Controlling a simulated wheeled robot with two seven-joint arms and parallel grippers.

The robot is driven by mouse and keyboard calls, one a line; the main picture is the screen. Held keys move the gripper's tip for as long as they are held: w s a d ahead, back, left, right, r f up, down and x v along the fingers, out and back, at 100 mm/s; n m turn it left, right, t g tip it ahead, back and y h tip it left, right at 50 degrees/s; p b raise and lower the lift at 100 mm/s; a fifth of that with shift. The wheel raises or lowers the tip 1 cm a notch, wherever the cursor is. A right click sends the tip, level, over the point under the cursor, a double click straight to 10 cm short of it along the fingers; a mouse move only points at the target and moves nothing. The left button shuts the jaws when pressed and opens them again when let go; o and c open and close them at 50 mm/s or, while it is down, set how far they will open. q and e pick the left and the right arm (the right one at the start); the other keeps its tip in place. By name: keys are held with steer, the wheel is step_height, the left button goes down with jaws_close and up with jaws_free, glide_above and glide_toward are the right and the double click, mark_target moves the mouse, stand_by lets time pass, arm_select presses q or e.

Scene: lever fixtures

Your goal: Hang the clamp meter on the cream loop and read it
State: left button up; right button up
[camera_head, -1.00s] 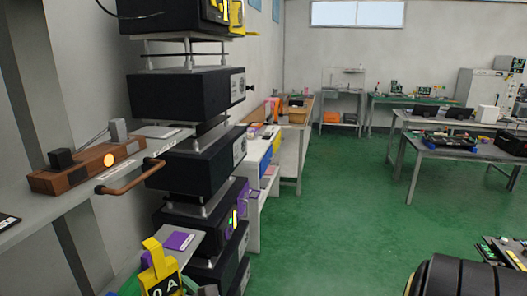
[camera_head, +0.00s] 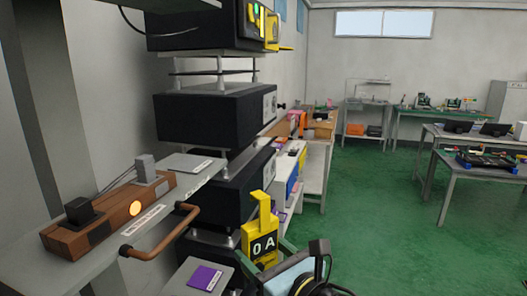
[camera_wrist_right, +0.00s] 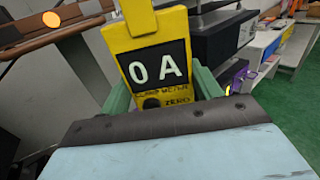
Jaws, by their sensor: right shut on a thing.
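The yellow clamp meter (camera_head: 261,224) stands upright in the lower middle of the head view, its black display reading 0 A. It also fills the top middle of the right wrist view (camera_wrist_right: 151,24), where its upper end is cut off. My right gripper (camera_head: 264,258) is shut on the meter's body, with green fingers on both sides; the fingers also show in the wrist view (camera_wrist_right: 163,90). The meter is apart from the fixture, to its right. I make out no cream loop; a copper-brown loop (camera_head: 160,245) sticks out from the shelf's front. My left gripper is not in view.
A brown block (camera_head: 112,208) with a lit orange lamp sits on the grey shelf (camera_head: 30,262). Stacked black instruments (camera_head: 212,116) stand behind the meter. A purple card (camera_head: 205,277) lies on a lower ledge. Green floor (camera_head: 375,215) is open to the right.

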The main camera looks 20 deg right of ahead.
steer(key=a+r+n+g+y+p, duration=0.2)
steer(key=r+y+p, duration=0.1)
steer(key=r, duration=0.6)
steer(key=a+r+n+g+y+p, duration=0.2)
steer(key=a+r+n+y+p, duration=0.1)
steer(key=r, duration=0.7)
steer(key=s+d+r+n+g+y+p, duration=0.1)
steer(key=s+r+y+p, duration=0.2)
steer(key=r, duration=0.6)
steer(key=s+d+r+n+g+p, duration=0.15)
steer(key=s+r+p, duration=0.3)
steer(key=r, duration=0.55)
steer(key=f+b+x, duration=0.1)
steer(key=b+x, duration=0.2)
steer(key=x, duration=1.1)
steer(key=shift+w+f+b, duration=0.3)
steer(key=shift+w, duration=0.15)
steer(key=shift+a, duration=0.15)
steer(key=o, duration=1.2)
steer(key=shift+f, duration=0.1)
